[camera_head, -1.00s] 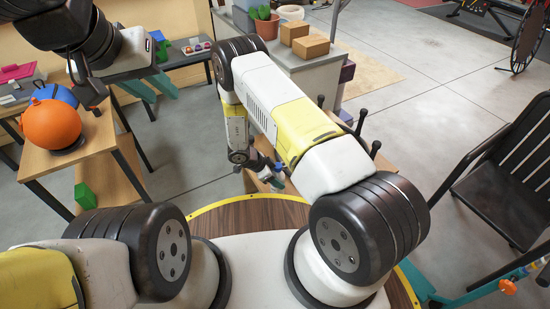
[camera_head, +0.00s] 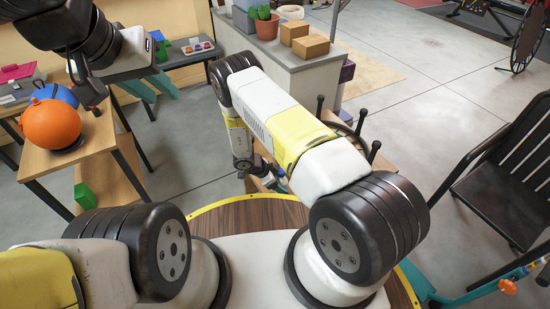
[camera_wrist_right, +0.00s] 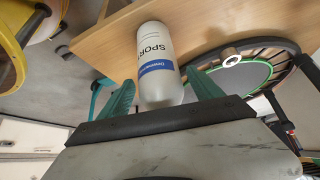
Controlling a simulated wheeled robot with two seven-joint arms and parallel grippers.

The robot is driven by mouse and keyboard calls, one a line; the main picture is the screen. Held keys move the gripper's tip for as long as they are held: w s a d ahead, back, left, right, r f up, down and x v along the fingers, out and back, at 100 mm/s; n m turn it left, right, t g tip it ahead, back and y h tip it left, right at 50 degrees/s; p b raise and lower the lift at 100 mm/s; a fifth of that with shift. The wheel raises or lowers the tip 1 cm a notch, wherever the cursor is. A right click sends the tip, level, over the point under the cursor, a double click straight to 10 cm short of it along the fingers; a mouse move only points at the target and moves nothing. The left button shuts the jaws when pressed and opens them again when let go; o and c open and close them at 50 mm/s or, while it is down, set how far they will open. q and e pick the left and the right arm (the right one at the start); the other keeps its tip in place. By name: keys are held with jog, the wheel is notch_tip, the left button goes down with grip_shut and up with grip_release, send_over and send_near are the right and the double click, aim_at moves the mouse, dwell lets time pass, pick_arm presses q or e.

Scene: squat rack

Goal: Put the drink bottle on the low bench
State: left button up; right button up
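The drink bottle (camera_wrist_right: 156,62), pale with "SPORT" lettering and a blue label band, is in the right wrist view in front of a light wooden surface (camera_wrist_right: 110,42), which may be the low bench. My right gripper (camera_wrist_right: 160,76) has its two teal fingers apart, one on each side of the bottle's lower part, with narrow gaps showing. I cannot tell whether the bottle rests on the wood.
A round trampoline-like item with a green ring (camera_wrist_right: 235,80) lies beside the bottle. A black slatted chair (camera_head: 505,180) stands right; open floor lies behind it.

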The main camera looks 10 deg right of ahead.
jog(key=v, duration=1.2)
jog(key=w+a+r+n+t+y, duration=0.1)
jog(key=w+a+r+t+y, duration=0.1)
jog(key=w+r, duration=0.55)
jog(key=w+a+r+n+t+y, duration=0.2)
jog(key=w+r+t+y, duration=0.15)
jog(key=r, duration=0.75)
notch_tip(320, 180, up, 19)
jog(key=a+n+t+y, duration=0.1)
jog(key=n+t+y, duration=0.1)
jog(key=n+y, duration=0.2)
jog(key=s+d+r+n+g+y, duration=0.1)
jog(key=s+d+r+n, duration=0.15)
jog(key=s+r, duration=0.4)
jog(key=s+d+r+n+y, duration=0.1)
jog(key=s+r+n+y, duration=0.15)
jog(key=s+r, duration=0.4)
jog(key=s+d+n+h, duration=0.2)
jog(key=s+d, duration=0.3)
jog(key=s, duration=0.4)
jog(key=s+d+n+g+h, duration=0.1)
jog(key=s+d+n+h, duration=0.1)
jog(key=s+d, duration=0.4)
jog(key=s, duration=0.4)
jog(key=shift+f, duration=0.4)
